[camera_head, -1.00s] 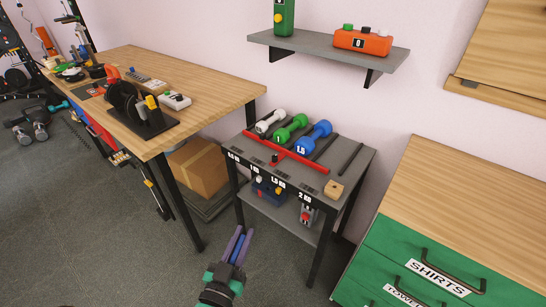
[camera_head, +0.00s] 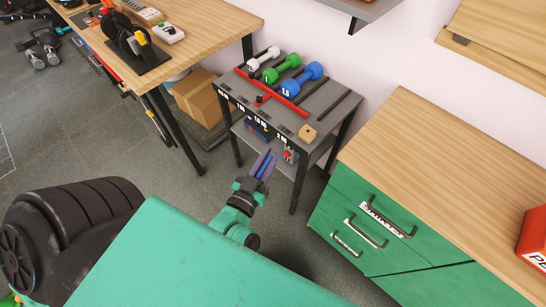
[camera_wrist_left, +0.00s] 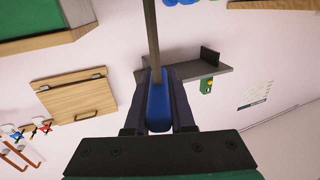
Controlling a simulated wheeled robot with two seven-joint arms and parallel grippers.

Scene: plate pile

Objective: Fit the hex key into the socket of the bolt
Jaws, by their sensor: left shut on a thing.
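The hex key has a blue handle (camera_wrist_left: 158,106) and a long grey shaft (camera_wrist_left: 151,35) that runs out past the fingertips in the left wrist view. My left gripper (camera_wrist_left: 158,90) is shut on the handle, with one dark finger on each side. In the head view, the left gripper (camera_head: 266,157) is in front of the small grey table, near its lower shelf. The shaft is too small to make out there. A small wooden block (camera_head: 307,134) with a dark spot on top sits at the table's front right corner. I cannot clearly make out the bolt or its socket. My right gripper is out of view.
The grey table (camera_head: 318,104) holds white, green and blue dumbbells (camera_head: 308,79) and a red bar (camera_head: 272,95). A wooden workbench (camera_head: 205,40) stands left, a green drawer cabinet (camera_head: 345,188) right. A wall shelf (camera_head: 360,8) hangs above. Floor before the table is open.

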